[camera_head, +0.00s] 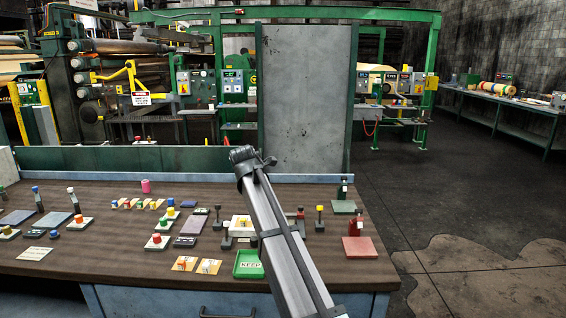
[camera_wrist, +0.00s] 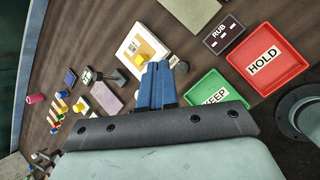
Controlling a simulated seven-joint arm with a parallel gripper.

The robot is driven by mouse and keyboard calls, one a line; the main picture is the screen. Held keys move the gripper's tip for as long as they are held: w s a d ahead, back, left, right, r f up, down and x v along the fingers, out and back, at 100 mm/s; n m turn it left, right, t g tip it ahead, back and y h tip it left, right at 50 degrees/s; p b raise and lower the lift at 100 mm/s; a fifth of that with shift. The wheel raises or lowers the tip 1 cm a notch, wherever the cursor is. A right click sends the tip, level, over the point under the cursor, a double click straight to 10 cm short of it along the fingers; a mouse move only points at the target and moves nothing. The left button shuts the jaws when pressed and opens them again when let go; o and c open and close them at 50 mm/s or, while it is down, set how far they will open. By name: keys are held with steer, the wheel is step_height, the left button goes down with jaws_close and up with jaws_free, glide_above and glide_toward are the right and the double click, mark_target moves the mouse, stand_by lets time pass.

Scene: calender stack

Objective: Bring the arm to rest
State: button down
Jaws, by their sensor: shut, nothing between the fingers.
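My gripper (camera_wrist: 158,70) shows in the wrist view with its two blue fingers together and nothing between them. The fingertips are over the dark wooden bench (camera_head: 130,250), near a white square tray with a yellow block (camera_wrist: 143,50) and a green KEEP tray (camera_wrist: 208,88). How high they are above the bench I cannot tell. In the head view my arm reaches up from the bottom right across the bench, and the gripper itself cannot be made out there.
A red HOLD tray (camera_wrist: 268,62) and a dark RUB plate (camera_wrist: 222,34) lie right of the fingers. Several small coloured pieces stand left, with a pink cylinder (camera_head: 146,186) at the back. A tall grey panel (camera_head: 304,95) rises behind the bench. The floor at right is open.

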steer(key=w+d+m+t+y, duration=0.3)
steer(key=d+m, duration=0.9)
steer(key=d, duration=2.2)
steer(key=s+d+f+m+g+h, duration=0.1)
steer(key=s+d+f+m+h, duration=0.3)
steer(key=d+f, duration=0.65)
steer(key=s+d+f+m+g+y, duration=0.1)
steer(key=s+d+f+m, duration=0.3)
steer(key=d+f, duration=0.65)
steer(key=s+d+f+m+g+h, duration=0.1)
steer(key=s+d+f+m+h, duration=0.1)
steer(key=d+f+m, duration=0.6)
steer(key=s+a+f+n+g+y, duration=0.1)
steer(key=s+a+f+g, duration=0.2)
steer(key=s+a+f, duration=0.95)
steer(key=s+a+f+g+y, duration=0.25)
steer(key=s+a+f, duration=0.7)
steer(key=f, duration=0.65)
steer(key=s+a+f+g, duration=0.2)
steer(key=s+a, duration=0.2)
steer(key=s, duration=0.7)
steer(key=s+a+f+g, duration=0.3)
steer(key=s+a, duration=0.2)
steer(key=s, duration=0.6)
steer(key=s+a+f+g, duration=0.2)
steer(key=s+a, duration=0.2)
steer(key=s, duration=0.7)
steer(key=shift+s+a+f+m+g, duration=0.15)
steer(key=shift+s+f+m+g, duration=0.1)
steer(key=shift+m+g, duration=0.15)
